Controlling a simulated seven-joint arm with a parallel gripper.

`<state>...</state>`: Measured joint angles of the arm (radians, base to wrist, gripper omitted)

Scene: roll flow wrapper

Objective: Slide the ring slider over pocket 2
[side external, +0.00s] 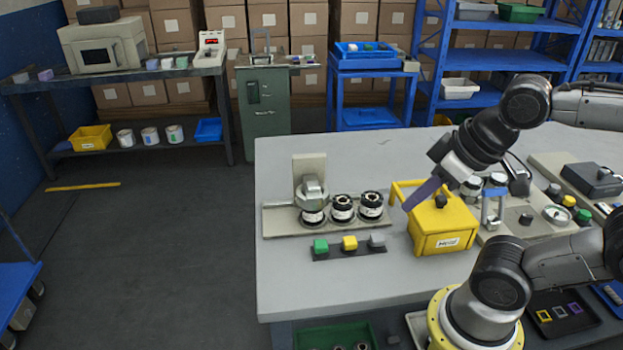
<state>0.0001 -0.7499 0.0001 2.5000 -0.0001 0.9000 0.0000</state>
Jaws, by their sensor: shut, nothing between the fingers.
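A beige rail fixture (285,220) lies on the left part of the grey table. A grey metal piece (311,192), which looks like the slider, sits at its left end above the leftmost of three round black-and-white units (313,215). The middle unit (342,208) and the right unit (371,205) have nothing over them. Pocket numbers cannot be read. My gripper (408,206) is shut and empty, with its long purple-grey end pointing down left. It appears in front of the yellow box's handle, right of the units and apart from the slider.
A yellow box (442,228) with a raised handle stands right of the rail. More fixtures crowd the table's right side. The front left tabletop is clear.

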